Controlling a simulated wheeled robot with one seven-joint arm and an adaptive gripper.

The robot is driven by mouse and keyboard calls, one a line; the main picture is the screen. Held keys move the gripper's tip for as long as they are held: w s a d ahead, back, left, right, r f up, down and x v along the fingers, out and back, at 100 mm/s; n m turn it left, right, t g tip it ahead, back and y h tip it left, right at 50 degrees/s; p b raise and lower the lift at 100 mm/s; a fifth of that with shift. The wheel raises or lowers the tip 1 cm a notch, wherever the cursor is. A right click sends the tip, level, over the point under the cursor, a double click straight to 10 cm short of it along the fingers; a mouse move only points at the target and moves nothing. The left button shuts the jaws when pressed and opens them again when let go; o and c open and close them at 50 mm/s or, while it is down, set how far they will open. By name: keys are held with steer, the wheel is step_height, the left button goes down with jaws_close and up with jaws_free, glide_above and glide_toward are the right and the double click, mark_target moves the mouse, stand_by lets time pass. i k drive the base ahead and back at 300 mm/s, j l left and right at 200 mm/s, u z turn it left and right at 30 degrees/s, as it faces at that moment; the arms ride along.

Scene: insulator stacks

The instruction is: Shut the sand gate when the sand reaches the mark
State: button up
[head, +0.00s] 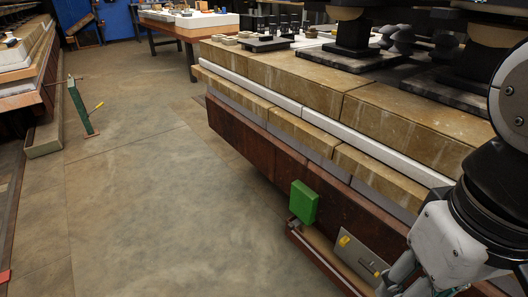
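A grey metal plate (357,254) with yellow tabs at its left and right ends stands at the side of the right bench, low down; it may be the sand gate. A narrow trough (322,263) with a tan strip inside runs beside it; I cannot tell whether that strip is sand. A green box (304,203) sits above the trough's far end. No level mark can be made out. My gripper (392,284) is at the lower right, close to the plate's right tab. Its fingers are partly cut off by the frame, and contact is unclear.
The right bench (290,157) carries layered stone blocks and black insulator stacks (352,38). At left, a green post (81,107) with a yellow handle stands by another trough (45,138). A table (190,25) stands at the back. The floor between is clear.

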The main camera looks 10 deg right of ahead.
mark_target(291, 227)
steer(key=l+u, duration=0.25)
steer(key=l, duration=0.4)
steer(key=l+u, duration=0.25)
steer(key=l, duration=0.4)
steer(key=j+z, duration=0.25)
steer(key=j, duration=0.4)
steer(key=j+z, duration=0.25)
steer(key=j, duration=0.4)
steer(key=i, duration=0.6)
